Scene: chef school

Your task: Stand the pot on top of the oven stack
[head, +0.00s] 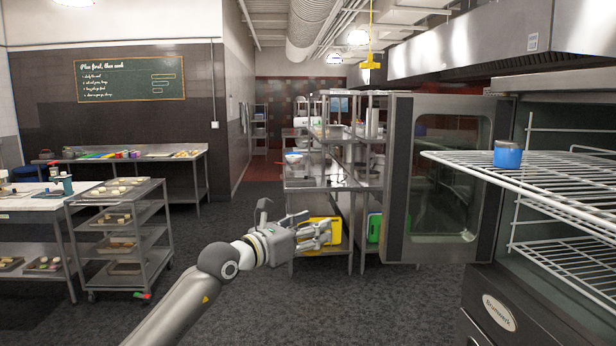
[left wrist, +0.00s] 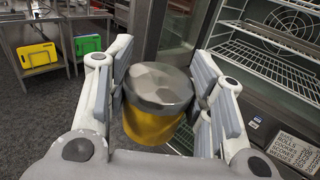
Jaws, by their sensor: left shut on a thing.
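My left gripper (head: 297,228) is stretched out over the floor in front of the oven. In the left wrist view its fingers (left wrist: 158,100) are shut on the sides of a yellow pot (left wrist: 150,125) with a round grey metal top (left wrist: 158,86). I cannot make the pot out clearly in the head view. The oven stack (head: 497,312) stands at the right, its upper glass door (head: 440,180) swung open. Its top edge (head: 565,82) shows at the upper right; its upper surface is hidden. My right gripper is not in view.
A blue cup-like thing (head: 508,155) stands on an oven wire rack (head: 470,162) that juts out. A steel hood (head: 470,45) hangs above. Steel shelving (head: 318,182) stands behind my gripper. A tray trolley (head: 122,225) is at left.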

